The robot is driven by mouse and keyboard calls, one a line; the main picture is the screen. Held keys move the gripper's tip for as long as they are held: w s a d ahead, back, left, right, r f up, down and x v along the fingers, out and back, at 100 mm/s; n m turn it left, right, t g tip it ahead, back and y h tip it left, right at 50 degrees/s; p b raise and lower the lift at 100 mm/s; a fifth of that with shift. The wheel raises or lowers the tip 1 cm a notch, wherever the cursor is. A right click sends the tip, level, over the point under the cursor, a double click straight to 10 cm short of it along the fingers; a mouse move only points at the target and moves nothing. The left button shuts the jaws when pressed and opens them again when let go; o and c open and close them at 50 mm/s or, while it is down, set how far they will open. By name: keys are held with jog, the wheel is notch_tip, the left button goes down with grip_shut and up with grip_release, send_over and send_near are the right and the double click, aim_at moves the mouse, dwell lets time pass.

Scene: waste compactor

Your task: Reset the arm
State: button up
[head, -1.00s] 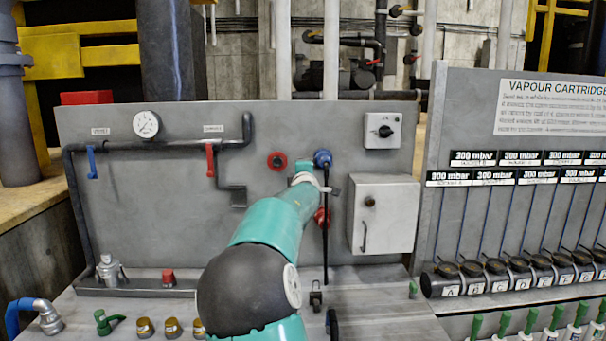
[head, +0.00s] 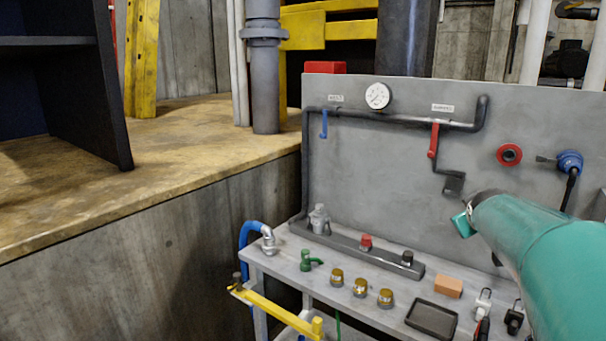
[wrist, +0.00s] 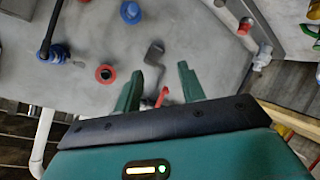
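My teal arm reaches in from the right side of the head view. My gripper (head: 464,224) is at its end, in front of the grey panel (head: 390,150) and right of the bent pipe end. In the wrist view the two green fingers of my gripper (wrist: 161,88) stand apart with nothing between their tips. Beyond them the red lever (wrist: 163,96) shows against the panel, apart from the fingers. In the head view the red lever (head: 433,140) hangs from the pipe.
The bench (head: 300,262) below carries brass caps (head: 361,288), a green tap (head: 310,260), an orange block (head: 448,287) and a black tray (head: 432,318). A red ring (head: 509,155) and a blue connector (head: 570,162) with a cable sit on the panel. A yellow-brown ledge (head: 180,145) is at left.

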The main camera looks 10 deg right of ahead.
jog(key=s+a+f+y, duration=0.2)
jog(key=s+a, duration=0.1)
jog(key=a, duration=0.4)
jog(key=s+a+f+g+y, duration=0.1)
jog(key=s+a+y, duration=0.15)
jog(key=a, duration=0.55)
jog(key=s+a+f+y, duration=0.1)
jog(key=s+a+f, duration=0.15)
jog(key=a, duration=0.45)
jog(key=s+a+f+g+y, duration=0.1)
jog(key=s+a+f, duration=0.2)
jog(key=s+a, duration=0.3)
jog(key=s+a+f+g+y, duration=0.1)
jog(key=s+a+f+g, duration=0.1)
jog(key=s+a, duration=0.5)
jog(key=shift+s+a+f+m, duration=0.2)
jog(key=shift+f+m, duration=0.1)
jog(key=shift+f, duration=0.5)
jog(key=shift+d, duration=0.1)
